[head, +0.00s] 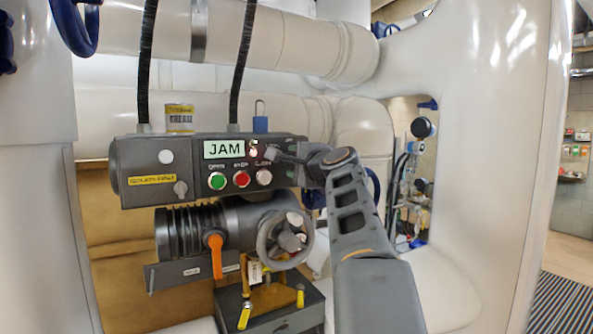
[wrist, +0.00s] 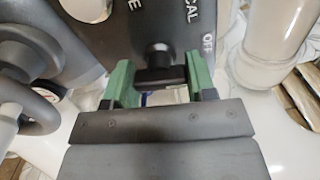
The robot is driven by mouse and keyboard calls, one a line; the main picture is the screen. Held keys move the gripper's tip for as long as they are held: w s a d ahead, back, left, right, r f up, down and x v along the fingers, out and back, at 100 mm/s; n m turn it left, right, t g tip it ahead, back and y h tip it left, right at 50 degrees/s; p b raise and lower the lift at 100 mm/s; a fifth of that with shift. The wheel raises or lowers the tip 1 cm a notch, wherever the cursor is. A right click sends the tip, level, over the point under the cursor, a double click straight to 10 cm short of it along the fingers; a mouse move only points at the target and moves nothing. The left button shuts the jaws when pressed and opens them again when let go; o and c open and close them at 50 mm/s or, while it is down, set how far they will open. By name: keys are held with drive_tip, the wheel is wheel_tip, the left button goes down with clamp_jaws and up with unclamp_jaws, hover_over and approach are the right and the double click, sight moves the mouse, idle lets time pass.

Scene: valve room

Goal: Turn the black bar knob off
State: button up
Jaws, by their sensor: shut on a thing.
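The black bar knob (wrist: 158,68) shows in the wrist view on the dark panel face, below the lettering. Letters ending in "CAL" and the word "OFF" stand to its upper right, and a letter "E" to its upper left. My gripper (wrist: 161,78) has its two green fingers on either side of the bar and is shut on it. Exactly where the knob points is hard to tell. In the head view my gripper (head: 290,156) is at the right end of the grey control box (head: 130,158) and hides the knob.
The box carries a "JAM" display (head: 224,149), a green button (head: 217,181) and a red button (head: 241,179). Below are a handwheel (head: 285,240) and an orange lever (head: 216,255). Large white pipes (head: 270,45) run behind and above. Open floor lies at far right.

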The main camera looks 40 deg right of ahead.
drive_tip(key=shift+n+b, duration=0.3)
drive_tip(key=shift+n, duration=0.2)
drive_tip(key=o, duration=0.9)
drive_tip(key=shift+o, duration=0.2)
drive_tip(key=s+a+b, duration=0.2)
drive_tip(key=s+b, duration=0.2)
drive_tip(key=s, duration=0.9)
drive_tip(key=shift+s, duration=0.35)
